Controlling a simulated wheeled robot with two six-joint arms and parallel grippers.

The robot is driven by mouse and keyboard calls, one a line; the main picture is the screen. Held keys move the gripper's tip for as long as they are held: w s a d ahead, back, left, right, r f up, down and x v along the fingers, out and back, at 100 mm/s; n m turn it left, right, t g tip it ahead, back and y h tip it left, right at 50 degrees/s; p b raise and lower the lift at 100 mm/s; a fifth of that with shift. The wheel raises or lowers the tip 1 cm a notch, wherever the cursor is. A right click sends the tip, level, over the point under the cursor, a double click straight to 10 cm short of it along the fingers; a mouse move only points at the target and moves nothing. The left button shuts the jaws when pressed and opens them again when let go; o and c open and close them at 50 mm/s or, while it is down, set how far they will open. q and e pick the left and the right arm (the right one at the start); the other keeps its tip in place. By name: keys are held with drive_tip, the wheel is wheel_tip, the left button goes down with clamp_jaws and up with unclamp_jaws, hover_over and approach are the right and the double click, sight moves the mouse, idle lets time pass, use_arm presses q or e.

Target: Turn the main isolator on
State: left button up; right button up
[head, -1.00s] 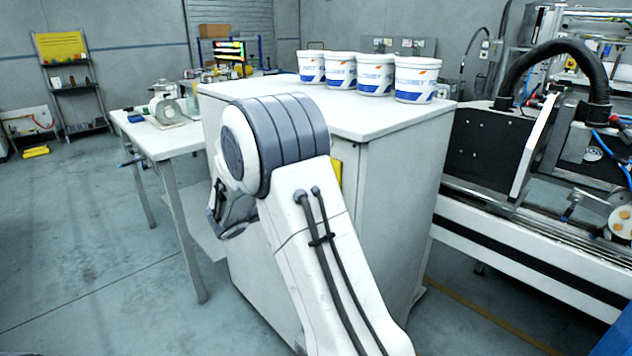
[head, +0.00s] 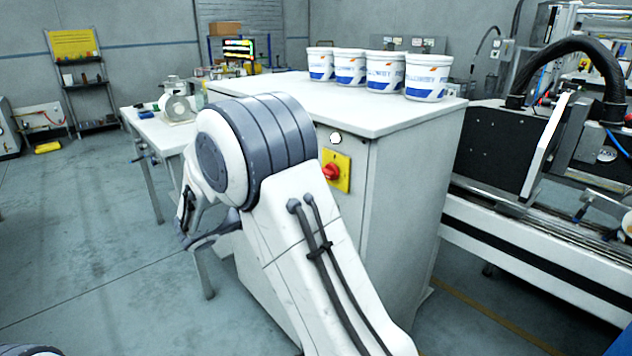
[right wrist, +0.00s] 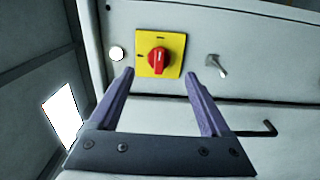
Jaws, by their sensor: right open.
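The main isolator is a red rotary knob on a yellow plate (head: 343,170) on the side of the white cabinet (head: 395,190), just right of my right arm in the head view. In the right wrist view the red knob (right wrist: 158,60) sits at the plate's centre. My right gripper (right wrist: 170,80) is open and empty. Its fingers point toward the panel, with the knob showing between and beyond the fingertips, apart from them. In the head view my right arm hides part of the cabinet and the gripper is mostly hidden. My left gripper is not in view.
A round white lamp (right wrist: 116,53) is beside the plate, and a small metal handle (right wrist: 216,66) is on its other side. A dark hooked rod (right wrist: 262,130) is lower. Several white tubs (head: 425,78) stand on the cabinet. A white table (head: 150,135) is at left.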

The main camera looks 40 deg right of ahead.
drive_tip(key=shift+s+a, duration=0.15)
drive_tip(key=shift+a, duration=1.35)
drive_tip(key=s+a+f+n+y, duration=0.2)
drive_tip(key=s+a+f+y, duration=0.3)
drive_tip(key=s+a, duration=0.4)
drive_tip(key=s+a+f+n+g+y, duration=0.15)
drive_tip(key=s+a+f+y, duration=0.25)
drive_tip(key=s+a+y, duration=0.4)
drive_tip(key=s+a+f+n+y, duration=0.35)
drive_tip(key=s+a+y, duration=0.25)
drive_tip(key=s+a, duration=0.35)
wheel_tip(320, 180, up, 14)
drive_tip(key=a+p, duration=0.1)
drive_tip(key=p, duration=1.3)
drive_tip(key=shift+m, duration=0.3)
drive_tip(key=shift+r, duration=0.1)
